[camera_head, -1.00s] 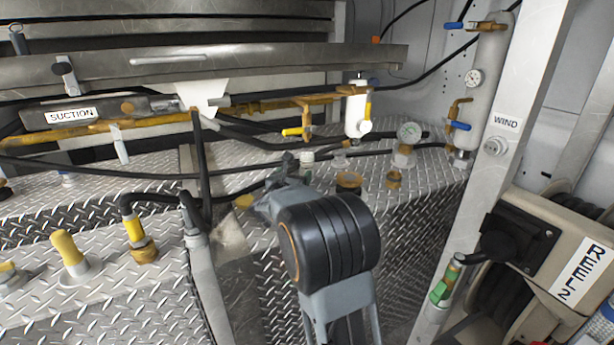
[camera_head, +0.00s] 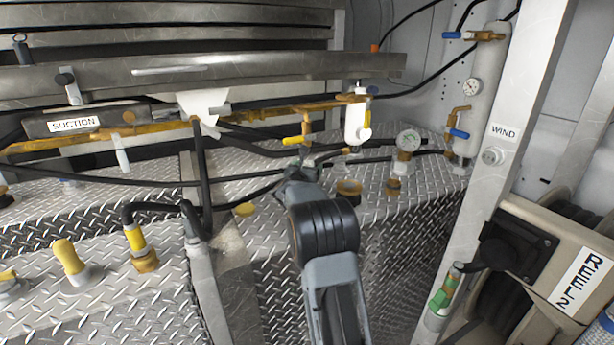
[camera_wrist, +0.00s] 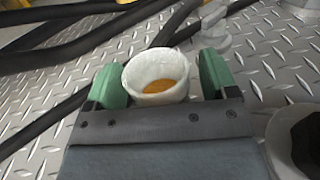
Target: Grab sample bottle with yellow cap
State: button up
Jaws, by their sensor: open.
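In the wrist view, a white round, open-topped container (camera_wrist: 156,68) with amber-orange inside stands between the green fingers of my gripper (camera_wrist: 161,76). The fingers are open, one on each side of it. Whether they touch it is hard to tell. No yellow cap shows on this container, and I cannot confirm it is the sample bottle. In the head view, my arm hides the container and most of my gripper (camera_head: 299,165). A flat yellow disc (camera_head: 245,209), possibly a cap, lies on the diamond plate left of my arm.
Black hoses (camera_wrist: 90,45) run close to the container. A white filter (camera_head: 357,120) and yellow pipe (camera_head: 160,129) hang behind. A metal post (camera_head: 490,170) stands at right.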

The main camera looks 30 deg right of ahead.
jog(key=shift+w+d, duration=0.15)
jog(key=shift+d, duration=0.05)
jog(key=shift+c, duration=0.2)
jog(key=c, duration=1.1)
